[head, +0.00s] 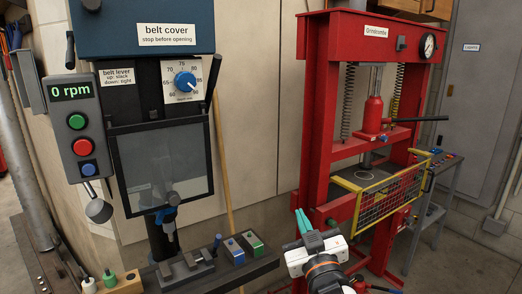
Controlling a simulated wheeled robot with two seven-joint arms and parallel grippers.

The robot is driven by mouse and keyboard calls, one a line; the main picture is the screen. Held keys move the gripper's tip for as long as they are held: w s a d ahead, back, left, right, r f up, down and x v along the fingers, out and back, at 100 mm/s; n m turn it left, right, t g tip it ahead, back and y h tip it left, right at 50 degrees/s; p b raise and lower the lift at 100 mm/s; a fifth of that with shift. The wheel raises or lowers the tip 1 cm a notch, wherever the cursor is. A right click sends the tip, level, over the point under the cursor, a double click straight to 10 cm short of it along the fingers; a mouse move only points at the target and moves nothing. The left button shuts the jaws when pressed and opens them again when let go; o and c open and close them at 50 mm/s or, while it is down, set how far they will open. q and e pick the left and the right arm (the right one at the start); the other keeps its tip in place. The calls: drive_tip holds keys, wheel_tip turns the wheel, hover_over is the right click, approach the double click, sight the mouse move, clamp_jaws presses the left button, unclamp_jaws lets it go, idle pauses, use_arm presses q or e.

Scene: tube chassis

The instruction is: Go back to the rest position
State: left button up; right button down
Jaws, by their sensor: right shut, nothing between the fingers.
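My right gripper (301,214) is at the lower middle of the head view, in front of the gap between the drill press and the red press. Its teal fingers are together, with nothing between them, and point up and away. Its white and black body and an orange ring show below. My left gripper is not in the head view.
The drill press with its blue belt cover (120,27), display at 0 rpm (71,92) and clear guard (163,165) stands left. A vise (187,262) and coloured boxes (243,246) lie below it. The red press (313,130) with a yellow mesh guard (388,199) stands right.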

drive_tip(key=s+d+f+m+g+h, duration=0.1)
drive_tip(key=s+d+f+g, duration=0.25)
drive_tip(key=f, duration=0.35)
drive_tip(key=s+d+f+m+g+h, duration=0.1)
drive_tip(key=s+d+f+g, duration=0.1)
drive_tip(key=s+f, duration=0.45)
drive_tip(key=s+d+f+m+g+h, duration=0.1)
drive_tip(key=s+d+f+g, duration=0.2)
drive_tip(key=f, duration=0.6)
drive_tip(key=s+d+f+g, duration=0.2)
drive_tip(key=s+f+g, duration=0.25)
drive_tip(key=s, duration=0.55)
drive_tip(key=s+d+f+g, duration=0.25)
drive_tip(key=s+f, duration=0.25)
drive_tip(key=s, duration=0.5)
wheel_tip(320, 180, down, 24)
drive_tip(key=a+r+g, duration=0.1)
drive_tip(key=g, duration=0.1)
drive_tip(key=s+d+f+g, duration=0.1)
drive_tip(key=s+d+f, duration=0.1)
drive_tip(key=s+f, duration=1.5)
drive_tip(key=shift+d+f+h, duration=0.3)
drive_tip(key=shift+d+f, duration=0.1)
drive_tip(key=shift+f, duration=0.5)
